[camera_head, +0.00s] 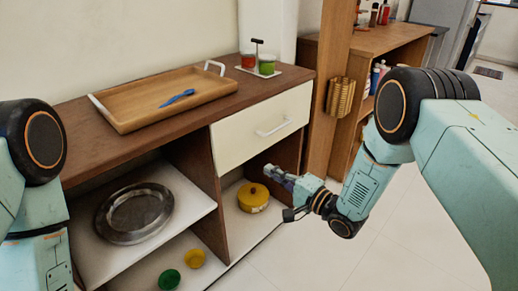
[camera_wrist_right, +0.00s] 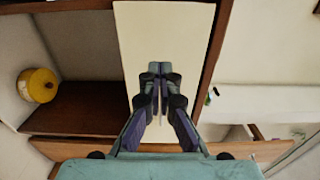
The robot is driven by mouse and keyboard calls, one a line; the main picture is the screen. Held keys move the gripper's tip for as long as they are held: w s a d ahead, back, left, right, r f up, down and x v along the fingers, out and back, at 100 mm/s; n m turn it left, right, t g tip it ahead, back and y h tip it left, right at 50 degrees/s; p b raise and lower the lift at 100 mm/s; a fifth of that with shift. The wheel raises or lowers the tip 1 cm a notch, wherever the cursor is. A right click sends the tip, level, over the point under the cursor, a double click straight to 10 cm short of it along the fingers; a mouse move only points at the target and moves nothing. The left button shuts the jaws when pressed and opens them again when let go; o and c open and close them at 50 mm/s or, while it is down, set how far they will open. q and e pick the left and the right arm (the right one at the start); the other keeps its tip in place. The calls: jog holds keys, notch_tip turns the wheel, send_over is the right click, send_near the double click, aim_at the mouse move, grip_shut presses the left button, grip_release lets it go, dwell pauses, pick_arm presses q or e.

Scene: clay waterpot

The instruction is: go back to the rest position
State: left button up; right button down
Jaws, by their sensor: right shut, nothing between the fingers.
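My right gripper (camera_head: 270,171) is in front of the cabinet, below the white drawer (camera_head: 240,137) and near the yellow lidded pot (camera_head: 253,197) on the lower shelf. In the right wrist view its fingers (camera_wrist_right: 159,69) meet at the tips, with nothing between them. The cream panel fills the middle of that view behind the fingers, and the yellow pot (camera_wrist_right: 39,85) is at the left. The drawer looks closed. Only links of my left arm show at the left edge of the head view; my left gripper is out of sight.
A wooden tray (camera_head: 121,124) with a blue item (camera_head: 177,98) and a small caddy with jars (camera_head: 267,64) stand on the cabinet top. A metal dish (camera_head: 133,214) and green and yellow lids are on lower shelves. Floor (camera_head: 345,245) is clear at the right.

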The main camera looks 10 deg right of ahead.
jog(key=s+d+f+n+g+h, duration=0.3)
jog(key=s+f+n+h, duration=0.1)
jog(key=s+f, duration=0.45)
jog(key=s+d+f+n+g+h, duration=0.4)
jog(key=s+f, duration=0.4)
jog(key=s, duration=0.1)
jog(key=s+d+r+n+g+h+p, duration=0.1)
jog(key=s+g, duration=0.6)
jog(key=s, duration=1.8)
jog(key=shift+s+d+n+h+p, duration=0.3)
jog(key=shift+d+n+h+p, duration=0.4)
jog(key=shift+d+h, duration=0.4)
